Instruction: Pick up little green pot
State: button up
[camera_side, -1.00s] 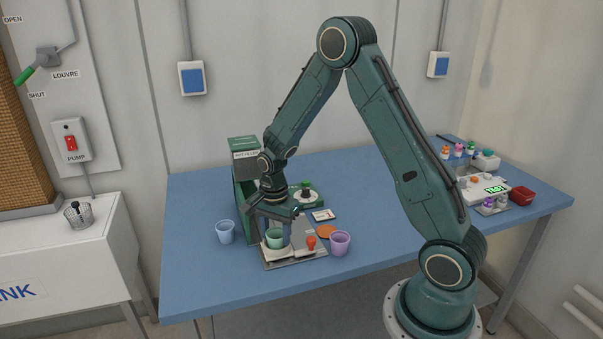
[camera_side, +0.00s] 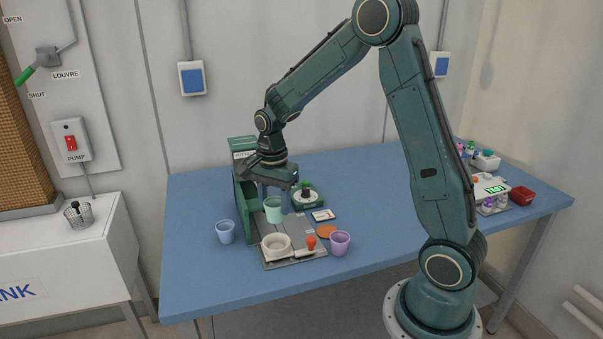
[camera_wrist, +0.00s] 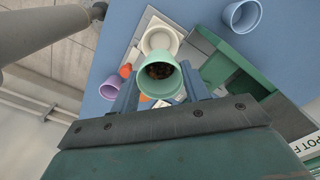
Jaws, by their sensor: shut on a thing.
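The little green pot (camera_side: 274,211) is in my gripper (camera_side: 274,193), held upright above the grey plate of the pot filler. In the wrist view the green pot (camera_wrist: 160,84) sits between the two blue fingers of my gripper (camera_wrist: 160,90), with dark brown matter inside it. A round white holder (camera_side: 276,245) stands empty below and in front of the pot. It also shows in the wrist view (camera_wrist: 160,38).
A blue pot (camera_side: 225,232) stands left of the plate and a purple pot (camera_side: 340,243) right of it. A red-orange knob (camera_side: 311,242) sits on the plate's right. The green pot filler (camera_side: 243,190) stands close behind.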

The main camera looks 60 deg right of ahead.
notch_tip(320, 180, up, 11)
jog(key=shift+f, duration=0.2)
dwell(0.6)
send_over(327, 232)
jog(key=f, duration=0.1)
jog(key=shift+f, duration=0.1)
dwell(0.4)
jog(key=shift+f, duration=0.1)
notch_tip(327, 232, down, 20)
jog(key=shift+r, duration=0.1)
dwell(0.9)
jog(key=shift+f, duration=0.2)
